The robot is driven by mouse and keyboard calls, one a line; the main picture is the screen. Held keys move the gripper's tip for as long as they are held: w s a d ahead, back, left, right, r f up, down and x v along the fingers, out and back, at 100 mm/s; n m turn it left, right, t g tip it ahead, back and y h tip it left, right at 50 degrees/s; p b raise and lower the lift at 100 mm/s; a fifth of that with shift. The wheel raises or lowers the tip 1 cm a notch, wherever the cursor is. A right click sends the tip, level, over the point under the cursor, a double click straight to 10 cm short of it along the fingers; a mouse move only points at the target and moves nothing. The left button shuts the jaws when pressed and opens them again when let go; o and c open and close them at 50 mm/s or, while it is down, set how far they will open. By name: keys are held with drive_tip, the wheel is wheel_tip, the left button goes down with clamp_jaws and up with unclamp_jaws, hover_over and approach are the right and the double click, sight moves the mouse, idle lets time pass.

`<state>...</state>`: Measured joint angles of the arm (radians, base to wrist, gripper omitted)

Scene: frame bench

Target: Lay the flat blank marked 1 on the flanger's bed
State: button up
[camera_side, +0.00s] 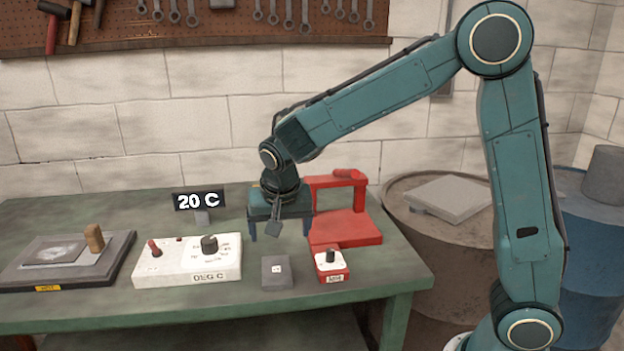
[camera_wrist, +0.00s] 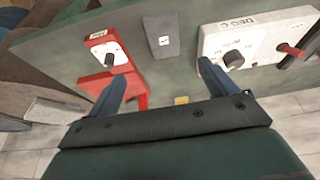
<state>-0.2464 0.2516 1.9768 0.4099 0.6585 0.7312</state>
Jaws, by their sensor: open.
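My gripper (camera_side: 279,231) is open and empty, fingers pointing down above the back of the bench, left of the red machine; its fingers also show in the wrist view (camera_wrist: 162,74). The red machine (camera_side: 348,226), which looks like the flanger, has a flat base and an upper arm; part shows beside a finger in the wrist view (camera_wrist: 100,88). A flat grey sheet (camera_side: 40,251) lies on the dark plate at far left. A grey block (camera_side: 277,280) with a small white mark stands in front of my gripper, apart from it. I cannot read a 1 on either.
A white control box (camera_side: 190,264) reads DEG C, with a 20 C display (camera_side: 199,200) behind it. A small red and white knob box (camera_side: 331,267) stands near the front edge. A wooden handle (camera_side: 94,238) rises from the dark plate (camera_side: 105,268). A grey slab (camera_side: 450,198) lies on a drum.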

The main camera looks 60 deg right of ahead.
drive_tip(key=s+d+r+n+t+y, duration=0.1)
drive_tip(key=s+r+n, duration=0.3)
drive_tip(key=s, duration=0.8)
drive_tip(key=s+d+r+n+t+y, duration=0.1)
drive_tip(key=s+r+n, duration=0.3)
drive_tip(key=s, duration=0.8)
drive_tip(key=shift+s+r+n+y, duration=0.2)
drive_tip(key=shift+r+n+y, duration=0.1)
drive_tip(key=shift+r+y, duration=0.2)
drive_tip(key=shift+o, duration=0.4)
drive_tip(key=shift+s+a+f, duration=0.1)
drive_tip(key=shift+s+f, duration=0.05)
drive_tip(key=shift+s, duration=0.25)
drive_tip(key=shift+w, duration=0.1)
drive_tip(key=w+m+g+h, duration=0.1)
drive_tip(key=w+m, duration=0.3)
drive_tip(key=w, duration=0.9)
drive_tip(key=w+a+f+m+g+h, duration=0.1)
drive_tip(key=w+f+m, duration=0.4)
drive_tip(key=w+f, duration=0.5)
drive_tip(key=w+a+h, duration=0.1)
drive_tip(key=w, duration=0.2)
drive_tip(key=shift+w+f, duration=0.15)
drive_tip(key=shift+f, duration=0.05)
